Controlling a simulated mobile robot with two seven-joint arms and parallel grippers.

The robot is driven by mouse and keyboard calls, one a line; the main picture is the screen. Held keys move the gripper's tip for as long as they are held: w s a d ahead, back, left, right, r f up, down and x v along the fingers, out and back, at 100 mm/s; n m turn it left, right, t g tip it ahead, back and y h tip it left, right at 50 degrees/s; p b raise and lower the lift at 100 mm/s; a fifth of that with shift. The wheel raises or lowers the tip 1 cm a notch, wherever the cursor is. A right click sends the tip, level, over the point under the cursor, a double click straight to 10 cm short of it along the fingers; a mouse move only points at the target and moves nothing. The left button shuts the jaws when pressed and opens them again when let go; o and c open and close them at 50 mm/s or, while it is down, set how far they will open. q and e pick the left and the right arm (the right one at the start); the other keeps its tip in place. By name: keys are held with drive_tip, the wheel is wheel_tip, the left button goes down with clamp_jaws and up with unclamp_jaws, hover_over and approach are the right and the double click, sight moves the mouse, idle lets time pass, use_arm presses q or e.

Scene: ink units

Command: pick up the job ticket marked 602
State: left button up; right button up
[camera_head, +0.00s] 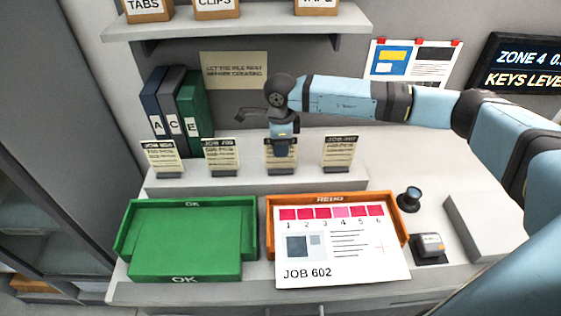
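Several small cream job tickets stand in dark holders along a raised grey ledge: a far-left ticket (162,157), a second ticket (222,157), a third ticket (281,165) and a far-right ticket (341,154). Their headings begin with JOB, but the numbers are too small to read surely. My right gripper (283,149) points down at the third ticket and covers its upper middle. Its fingers overlap the ticket, and I cannot tell whether they grip it. My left gripper is not in view.
A printed sheet marked JOB 602 (340,262) lies over the orange tray (270,225). A green tray marked OK (245,225) is to its left. Binders (195,110) stand behind the ledge. A dark stamp-like object (410,198) and a small device (430,246) sit at right.

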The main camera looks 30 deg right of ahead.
drive_tip(key=shift+f+b, duration=0.25)
drive_tip(key=shift+b, duration=0.1)
idle(0.3)
clamp_jaws()
